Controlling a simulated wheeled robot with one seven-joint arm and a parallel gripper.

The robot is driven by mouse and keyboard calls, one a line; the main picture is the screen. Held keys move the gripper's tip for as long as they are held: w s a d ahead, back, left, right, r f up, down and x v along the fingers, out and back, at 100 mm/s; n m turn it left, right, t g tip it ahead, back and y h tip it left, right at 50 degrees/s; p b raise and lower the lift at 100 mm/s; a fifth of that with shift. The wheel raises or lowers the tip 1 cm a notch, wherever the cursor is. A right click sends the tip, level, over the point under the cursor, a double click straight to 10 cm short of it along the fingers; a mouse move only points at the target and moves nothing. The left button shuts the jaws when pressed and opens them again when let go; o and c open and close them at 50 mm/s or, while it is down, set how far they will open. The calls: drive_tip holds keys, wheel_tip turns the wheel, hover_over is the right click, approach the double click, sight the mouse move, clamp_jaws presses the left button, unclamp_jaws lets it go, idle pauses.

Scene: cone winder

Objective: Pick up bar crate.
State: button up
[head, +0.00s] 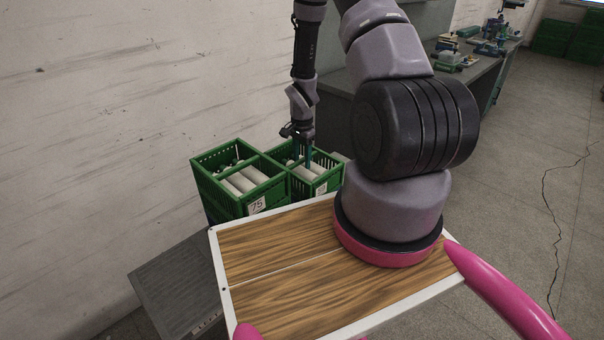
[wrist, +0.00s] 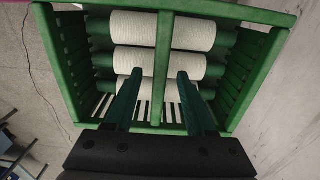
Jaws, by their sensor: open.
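A green slatted crate with a bar across its open top, the bar crate (head: 300,187), stands beside another crate and holds white cylinders. In the wrist view the crate (wrist: 52,62) fills the upper part, and its central bar (wrist: 163,60) runs between my two fingers. My gripper (head: 302,157) is open, pointing down over this crate in the head view. In the wrist view my gripper (wrist: 159,78) has one finger on each side of the bar, with visible gaps. I cannot tell how far the fingertips reach down past the bar.
A second green crate (head: 217,195) with a label reading 75 and white cylinders stands directly left. A wood-topped surface (head: 270,245) lies in front. A wall is behind, and a grey workbench (head: 340,105) stands behind to the right. Open floor (head: 540,130) lies right.

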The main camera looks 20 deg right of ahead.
drive_tip(key=shift+f, duration=0.6)
clamp_jaws()
drive_tip(key=shift+r, duration=0.1)
idle(0.9)
